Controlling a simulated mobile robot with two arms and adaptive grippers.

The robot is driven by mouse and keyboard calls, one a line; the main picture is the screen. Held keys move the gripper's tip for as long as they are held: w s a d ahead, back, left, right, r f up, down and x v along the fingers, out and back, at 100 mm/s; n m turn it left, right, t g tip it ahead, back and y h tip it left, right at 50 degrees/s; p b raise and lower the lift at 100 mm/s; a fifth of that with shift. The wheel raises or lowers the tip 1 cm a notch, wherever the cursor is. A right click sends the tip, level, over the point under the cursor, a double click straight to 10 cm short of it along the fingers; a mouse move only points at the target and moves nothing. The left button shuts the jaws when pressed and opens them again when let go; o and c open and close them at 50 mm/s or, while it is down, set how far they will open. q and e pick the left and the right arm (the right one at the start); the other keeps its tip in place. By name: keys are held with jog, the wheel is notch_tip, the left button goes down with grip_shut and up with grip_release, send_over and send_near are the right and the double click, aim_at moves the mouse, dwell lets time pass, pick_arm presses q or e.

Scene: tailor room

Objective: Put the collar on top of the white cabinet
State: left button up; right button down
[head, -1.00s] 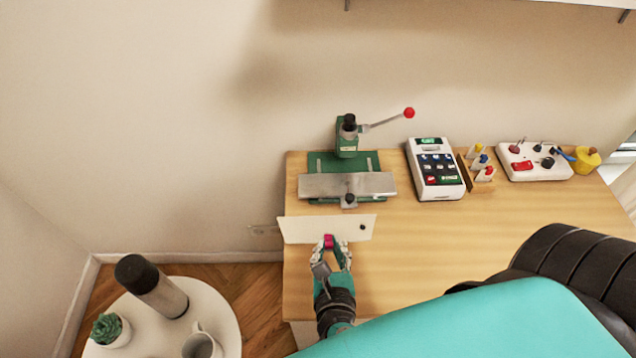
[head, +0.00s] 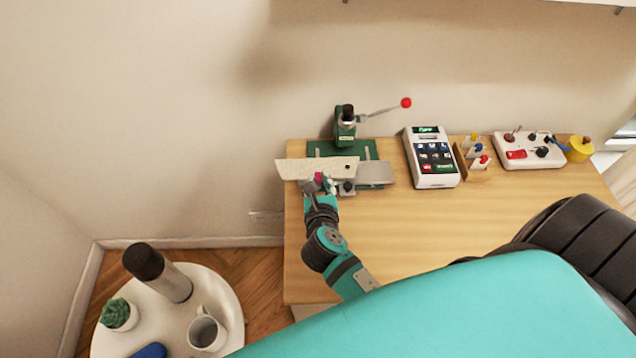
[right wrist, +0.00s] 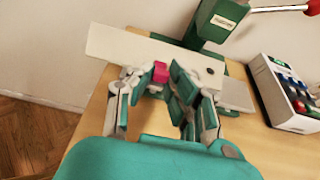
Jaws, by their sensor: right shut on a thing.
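The collar (head: 300,168) is a flat off-white strip with a black dot near its right end. My right gripper (head: 320,184) is shut on it at a pink piece on its near edge. The collar is over the left part of the green press's metal plate, and its left end sticks out past the wooden table's left edge. In the right wrist view the collar (right wrist: 125,45) runs across, beyond the fingers (right wrist: 155,82). I cannot tell whether it touches the plate. I cannot make out a white cabinet. My left gripper is out of view.
The green press (head: 345,128) has a red-knobbed lever and a metal plate (head: 376,173). A round white table (head: 225,290) stands lower left. The wooden table's (head: 420,235) front is clear.

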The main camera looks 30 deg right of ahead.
jog(key=shift+w+d+f, duration=0.25)
jog(key=shift+w+f, duration=0.45)
jog(key=shift+f, duration=0.1)
jog(key=shift+f+p, duration=0.3)
jog(key=shift+f, duration=0.45)
jog(key=shift+f, duration=0.1)
jog(key=shift+f, duration=0.15)
jog(key=c, duration=1.3)
grip_release()
jog(key=shift+o, duration=0.2)
